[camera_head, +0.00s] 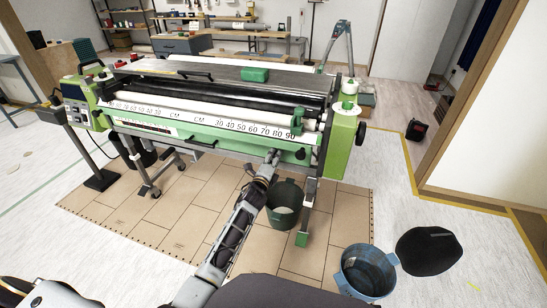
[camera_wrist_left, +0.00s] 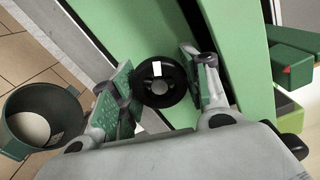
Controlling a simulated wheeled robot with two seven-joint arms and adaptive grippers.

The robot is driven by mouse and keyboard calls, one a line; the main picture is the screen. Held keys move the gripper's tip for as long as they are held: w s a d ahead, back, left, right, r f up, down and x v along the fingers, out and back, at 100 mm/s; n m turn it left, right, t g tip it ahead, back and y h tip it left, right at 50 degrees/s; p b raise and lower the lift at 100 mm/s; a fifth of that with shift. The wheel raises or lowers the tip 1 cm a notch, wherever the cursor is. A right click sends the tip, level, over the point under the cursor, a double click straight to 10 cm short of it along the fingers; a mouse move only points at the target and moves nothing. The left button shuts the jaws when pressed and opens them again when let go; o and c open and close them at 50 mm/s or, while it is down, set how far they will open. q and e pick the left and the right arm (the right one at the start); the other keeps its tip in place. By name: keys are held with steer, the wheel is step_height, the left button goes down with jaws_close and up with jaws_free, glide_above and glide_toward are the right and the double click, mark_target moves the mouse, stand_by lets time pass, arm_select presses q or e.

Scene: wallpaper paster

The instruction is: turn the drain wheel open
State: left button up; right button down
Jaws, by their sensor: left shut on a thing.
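The drain wheel (camera_wrist_left: 160,81) is a small black round knob with a white mark, on the green front panel of the wallpaper paster (camera_head: 225,140). In the left wrist view my left gripper (camera_wrist_left: 155,88) has one finger on each side of the wheel and is shut on it. In the head view my left arm reaches up from the bottom, and the left gripper (camera_head: 272,158) is at the lower front of the machine, right of its middle. The wheel is hidden behind the gripper there. My right gripper is not in view.
A dark green bucket (camera_head: 285,212) stands under the machine beside my left forearm; it also shows in the left wrist view (camera_wrist_left: 75,120). Brown floor sheeting (camera_head: 180,215) lies below the machine.

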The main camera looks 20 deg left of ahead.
arm_select(q)
steer(key=n+p, duration=0.1)
steer(key=n, duration=0.2)
steer(key=shift+r, duration=0.1)
steer(key=shift+n+p, duration=0.45)
steer(key=shift+n, duration=0.45)
steer(key=n+p, duration=0.1)
steer(key=n, duration=0.1)
steer(key=shift+a+n, duration=0.1)
steer(key=shift+n, duration=0.3)
steer(key=shift+n+p, duration=0.7)
steer(key=shift+n, duration=0.4)
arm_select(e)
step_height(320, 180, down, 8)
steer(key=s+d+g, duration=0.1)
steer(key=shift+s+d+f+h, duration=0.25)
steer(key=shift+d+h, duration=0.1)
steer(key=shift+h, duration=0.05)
arm_select(q)
steer(key=o, duration=1)
steer(key=shift+o, duration=0.2)
steer(key=shift+s, duration=0.2)
steer(key=s, duration=1.1)
steer(key=shift+s+a, duration=0.15)
steer(key=shift+s, duration=0.15)
